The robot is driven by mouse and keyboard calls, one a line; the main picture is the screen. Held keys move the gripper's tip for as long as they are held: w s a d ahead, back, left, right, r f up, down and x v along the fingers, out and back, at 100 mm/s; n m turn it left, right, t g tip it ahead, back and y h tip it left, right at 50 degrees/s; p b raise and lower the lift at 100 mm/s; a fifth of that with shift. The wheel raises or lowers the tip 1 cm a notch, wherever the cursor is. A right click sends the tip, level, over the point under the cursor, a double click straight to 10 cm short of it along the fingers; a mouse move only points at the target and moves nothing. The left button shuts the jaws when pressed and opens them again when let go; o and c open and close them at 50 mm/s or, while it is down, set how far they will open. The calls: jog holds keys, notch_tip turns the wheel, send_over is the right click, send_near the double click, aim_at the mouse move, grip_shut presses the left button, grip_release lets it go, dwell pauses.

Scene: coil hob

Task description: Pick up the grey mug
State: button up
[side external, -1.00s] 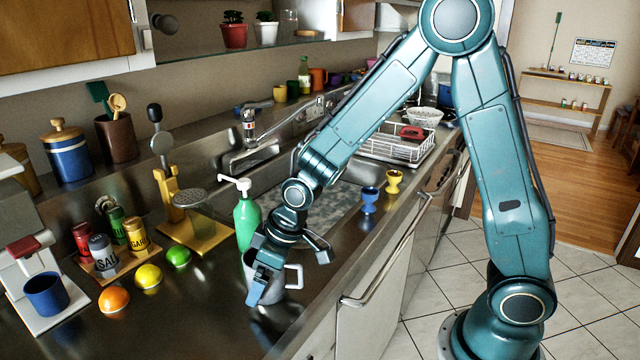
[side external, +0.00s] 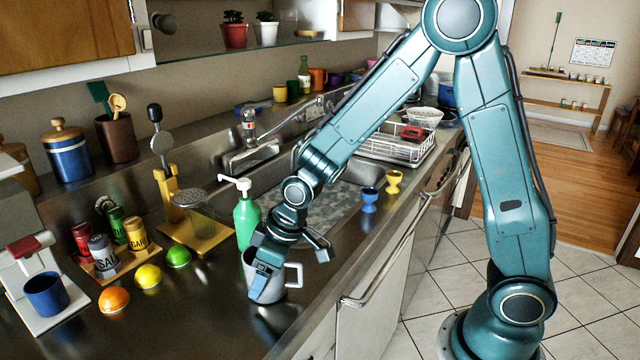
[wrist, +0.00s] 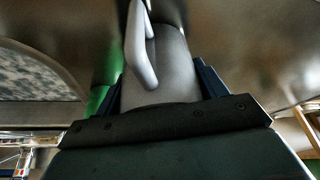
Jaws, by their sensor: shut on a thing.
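The grey mug (side external: 281,287) stands upright at the front of the steel counter, with its handle on the right in the side view. My gripper (side external: 268,276) reaches down from above and is shut on the mug's body. One blue finger lies against the near side of the mug; the far finger is mostly hidden. In the wrist view the mug (wrist: 165,75) fills the middle between the two fingers, its pale handle above. I cannot see any clear gap between the mug's base and the counter.
A green soap bottle (side external: 246,220) stands close behind the mug. A lime (side external: 178,257), a lemon (side external: 148,276) and an orange (side external: 114,300) lie to the left. Two egg cups (side external: 369,199) stand to the right by the sink. The counter's front edge is near.

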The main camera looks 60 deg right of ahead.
notch_tip(320, 180, up, 20)
dwell(0.6)
dwell(0.5)
